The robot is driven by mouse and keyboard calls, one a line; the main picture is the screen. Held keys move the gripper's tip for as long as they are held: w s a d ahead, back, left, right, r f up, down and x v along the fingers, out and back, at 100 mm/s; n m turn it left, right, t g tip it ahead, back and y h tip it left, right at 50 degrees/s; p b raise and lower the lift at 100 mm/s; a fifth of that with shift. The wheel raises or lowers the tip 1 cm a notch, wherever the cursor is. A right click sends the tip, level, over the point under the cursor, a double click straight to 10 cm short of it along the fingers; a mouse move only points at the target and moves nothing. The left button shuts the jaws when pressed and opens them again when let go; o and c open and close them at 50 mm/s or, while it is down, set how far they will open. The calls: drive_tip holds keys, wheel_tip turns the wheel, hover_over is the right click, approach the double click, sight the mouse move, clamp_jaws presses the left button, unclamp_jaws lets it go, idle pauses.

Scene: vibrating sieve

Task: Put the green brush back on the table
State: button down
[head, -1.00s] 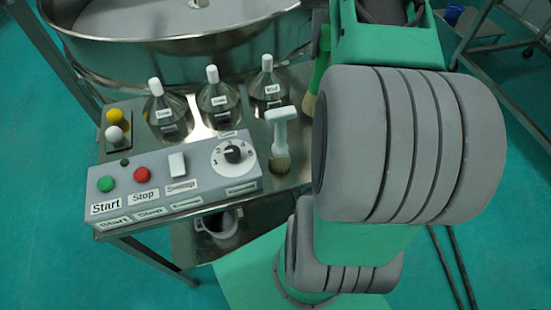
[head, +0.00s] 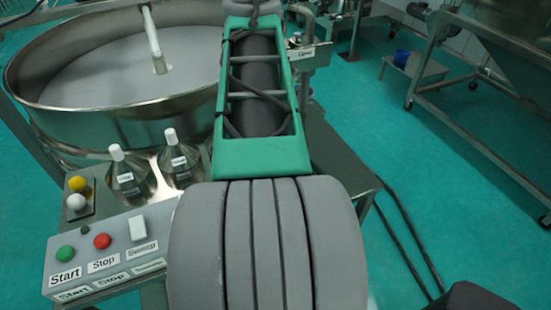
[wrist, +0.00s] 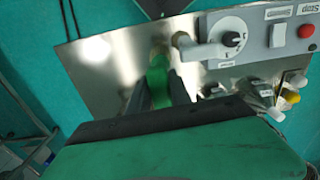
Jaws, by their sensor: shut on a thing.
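In the wrist view the green brush (wrist: 158,82) is between the two dark fingers of my gripper (wrist: 158,93), which is shut on it. The brush's pale bristle end points away from the camera, over the steel table (wrist: 105,48). I cannot tell whether the bristles touch the table top. In the head view my arm hides the gripper and the green brush, and part of the table (head: 338,172) shows to the right of my arm.
A white brush (wrist: 200,51) stands close beside the green one. The control box (head: 115,255) and conical bottles (head: 130,176) are on the table. The large sieve pan (head: 75,95) is behind. Bare table lies left of the green brush in the wrist view.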

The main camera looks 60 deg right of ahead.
drive_tip(key=s+d+f+p, duration=0.1)
drive_tip(key=s+d+f, duration=0.1)
drive_tip(key=f, duration=0.5)
drive_tip(key=shift+s+f+p, duration=0.4)
drive_tip(key=shift+s, duration=0.2)
drive_tip(key=c, duration=1.2)
unclamp_jaws()
drive_tip(key=shift+r, duration=0.1)
wheel_tip(320, 180, up, 12)
drive_tip(key=b, duration=0.2)
drive_tip(key=w+a+f+n+t+h, duration=0.1)
drive_tip(key=w+a+f+n, duration=0.1)
drive_tip(key=w+a+f, duration=0.3)
drive_tip(key=w+a+f+n+t, duration=0.1)
drive_tip(key=w+a+f, duration=0.2)
drive_tip(key=w+a, duration=0.35)
drive_tip(key=a+f+n, duration=0.1)
drive_tip(key=a+f, duration=0.1)
drive_tip(key=a, duration=0.3)
drive_tip(key=a+f+n+t, duration=0.1)
drive_tip(key=a+f, duration=0.1)
drive_tip(key=a, duration=0.3)
drive_tip(key=a+f+t+y, duration=0.1)
drive_tip(key=a+f, duration=0.2)
drive_tip(key=a, duration=0.2)
drive_tip(key=shift+w+a+f+n, duration=0.15)
drive_tip(key=shift+a+n, duration=0.1)
drive_tip(key=shift+n, duration=0.15)
